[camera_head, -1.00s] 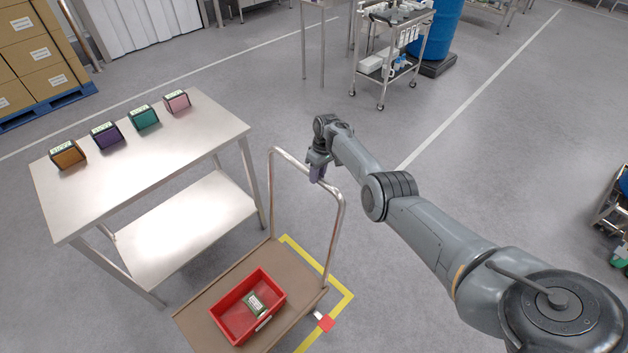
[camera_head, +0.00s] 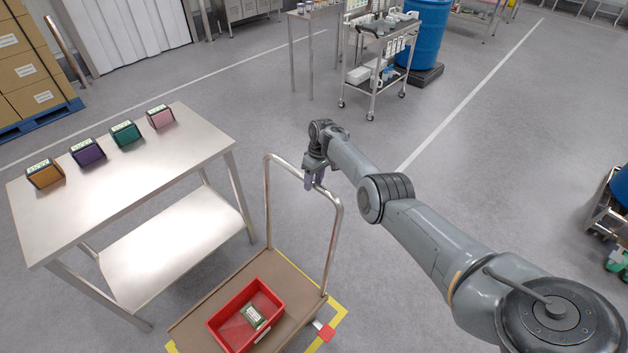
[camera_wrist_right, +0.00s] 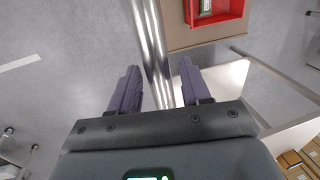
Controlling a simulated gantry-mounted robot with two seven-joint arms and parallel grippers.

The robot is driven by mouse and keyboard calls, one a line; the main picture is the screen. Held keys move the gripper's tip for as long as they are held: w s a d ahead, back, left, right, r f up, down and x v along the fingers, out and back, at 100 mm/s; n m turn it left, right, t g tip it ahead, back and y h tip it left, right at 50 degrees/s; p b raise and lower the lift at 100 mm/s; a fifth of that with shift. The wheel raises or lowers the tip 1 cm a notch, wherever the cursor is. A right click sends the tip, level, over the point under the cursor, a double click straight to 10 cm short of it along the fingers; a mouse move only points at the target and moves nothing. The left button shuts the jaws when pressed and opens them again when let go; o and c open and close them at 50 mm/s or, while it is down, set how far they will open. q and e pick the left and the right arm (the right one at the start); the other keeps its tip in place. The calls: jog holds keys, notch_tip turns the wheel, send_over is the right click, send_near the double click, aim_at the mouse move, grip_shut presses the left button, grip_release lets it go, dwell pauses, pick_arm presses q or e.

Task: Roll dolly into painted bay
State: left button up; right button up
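The dolly (camera_head: 225,298) has a brown deck and a tall metal push handle (camera_head: 268,205). A red and white pedal-like part (camera_head: 326,332) sticks out at the deck's right corner. My right gripper (camera_head: 314,180) is at the top bar of the handle. In the right wrist view its two fingers (camera_wrist_right: 157,88) are spread, with the handle bar between them and gaps showing. My left gripper is out of view.
A red bin (camera_head: 216,323) holding a green and white packet (camera_head: 253,317) rides on the deck. A steel table (camera_head: 130,185) with several coloured boxes stands close on the left. A wheeled cart (camera_head: 375,75) stands at the back.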

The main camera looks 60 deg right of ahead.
jog(key=shift+o, duration=0.4)
jog(key=shift+r, duration=0.1)
jog(key=shift+d+r, duration=0.1)
jog(key=shift+r, duration=0.1)
notch_tip(320, 180, up, 10)
jog(key=d+p, duration=0.2)
jog(key=p, duration=0.1)
jog(key=shift+s, duration=0.15)
